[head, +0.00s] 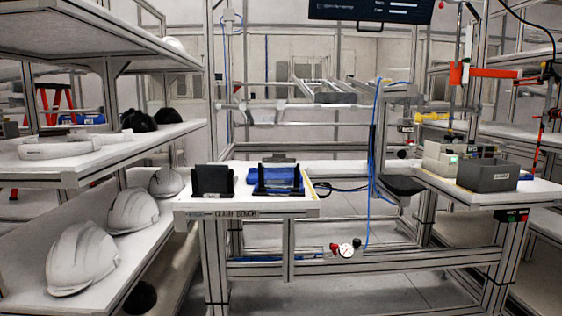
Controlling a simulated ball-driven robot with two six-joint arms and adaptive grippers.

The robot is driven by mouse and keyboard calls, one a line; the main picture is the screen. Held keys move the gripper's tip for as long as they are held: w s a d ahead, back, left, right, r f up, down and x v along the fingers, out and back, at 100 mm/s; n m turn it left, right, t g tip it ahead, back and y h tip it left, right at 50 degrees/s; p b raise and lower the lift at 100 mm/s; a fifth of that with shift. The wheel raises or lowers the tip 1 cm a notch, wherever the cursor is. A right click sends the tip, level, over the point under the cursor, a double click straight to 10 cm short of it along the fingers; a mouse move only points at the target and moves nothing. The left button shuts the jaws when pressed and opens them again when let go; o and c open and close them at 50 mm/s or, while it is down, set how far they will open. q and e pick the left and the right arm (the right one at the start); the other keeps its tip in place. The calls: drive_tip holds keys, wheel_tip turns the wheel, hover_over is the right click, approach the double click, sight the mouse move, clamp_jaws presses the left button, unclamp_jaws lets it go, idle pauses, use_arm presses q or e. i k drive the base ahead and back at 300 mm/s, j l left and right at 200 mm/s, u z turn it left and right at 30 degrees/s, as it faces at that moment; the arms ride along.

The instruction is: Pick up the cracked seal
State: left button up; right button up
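I cannot make out a cracked seal in the head view. A blue object (277,183) sits in a black fixture on the clamp bench (190,212); at this size I cannot tell what it is. A second black fixture (212,181) stands to its left and looks empty. Neither of my grippers is in view.
White helmet shells (83,258) lie on the lower left shelf (30,297), with dark ones (140,120) higher up. A grey open bin (487,175) stands on the right bench, its inside mostly hidden. A gauge (346,250) is mounted low on the frame.

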sight(276, 157)
drive_tip(key=i+u, duration=0.1)
drive_tip(key=u, duration=0.3)
drive_tip(key=i+l+u, duration=0.1)
drive_tip(key=u, duration=0.25)
drive_tip(key=i+l+u, duration=0.1)
drive_tip(key=u, duration=0.3)
drive_tip(key=l, duration=0.1)
